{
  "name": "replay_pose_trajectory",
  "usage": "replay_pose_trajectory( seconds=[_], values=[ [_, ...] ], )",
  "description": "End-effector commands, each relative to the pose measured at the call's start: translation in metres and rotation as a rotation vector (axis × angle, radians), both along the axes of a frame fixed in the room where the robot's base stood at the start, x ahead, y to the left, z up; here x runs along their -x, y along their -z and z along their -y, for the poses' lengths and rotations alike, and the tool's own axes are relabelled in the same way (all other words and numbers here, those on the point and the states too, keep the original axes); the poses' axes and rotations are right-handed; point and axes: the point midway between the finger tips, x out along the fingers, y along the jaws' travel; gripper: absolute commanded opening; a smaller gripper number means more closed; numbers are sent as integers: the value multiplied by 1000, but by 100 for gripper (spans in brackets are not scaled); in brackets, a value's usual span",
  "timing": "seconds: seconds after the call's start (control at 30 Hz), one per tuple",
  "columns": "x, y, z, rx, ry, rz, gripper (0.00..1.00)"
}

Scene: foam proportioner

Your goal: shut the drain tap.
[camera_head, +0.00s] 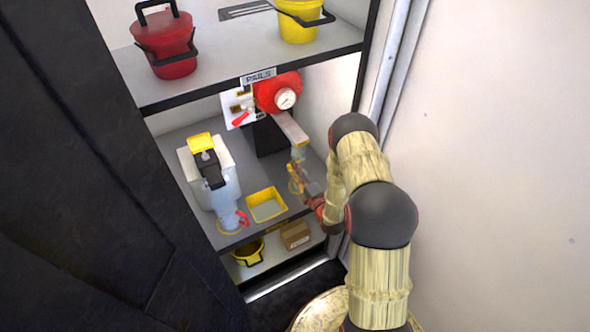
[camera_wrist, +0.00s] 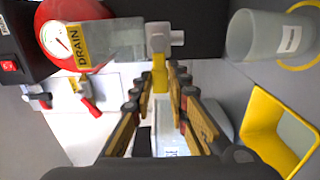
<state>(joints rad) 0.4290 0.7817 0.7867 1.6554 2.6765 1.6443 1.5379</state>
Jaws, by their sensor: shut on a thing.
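The drain tap (camera_wrist: 160,38) is a grey metal body with a side stub and a yellow lever (camera_wrist: 160,74). It sits at the end of a grey bar with a yellow DRAIN label (camera_wrist: 78,46). In the wrist view the lever points from the tap body toward my gripper (camera_wrist: 159,88), whose fingers are shut on it. In the head view my gripper (camera_head: 303,184) reaches in from the right, below the end of the grey bar (camera_head: 291,128). There the lever is small and partly hidden by my gripper.
A red round unit with a gauge (camera_head: 285,98) stands behind the bar. A yellow tray (camera_head: 266,205) and a white container (camera_head: 207,170) stand to the left on the same shelf. A grey cup (camera_wrist: 262,36) is near the tap. The upper shelf edge (camera_head: 245,80) hangs above.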

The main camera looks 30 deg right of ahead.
Motion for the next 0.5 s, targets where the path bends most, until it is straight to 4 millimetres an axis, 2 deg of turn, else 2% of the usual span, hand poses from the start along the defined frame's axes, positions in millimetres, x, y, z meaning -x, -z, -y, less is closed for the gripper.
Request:
replay_pose_trajectory(
  seconds=[0.47,0.5],
  values=[
    [0,-1,1,-12,2,1,0],
    [0,-1,1,-12,3,1,19]
  ],
)
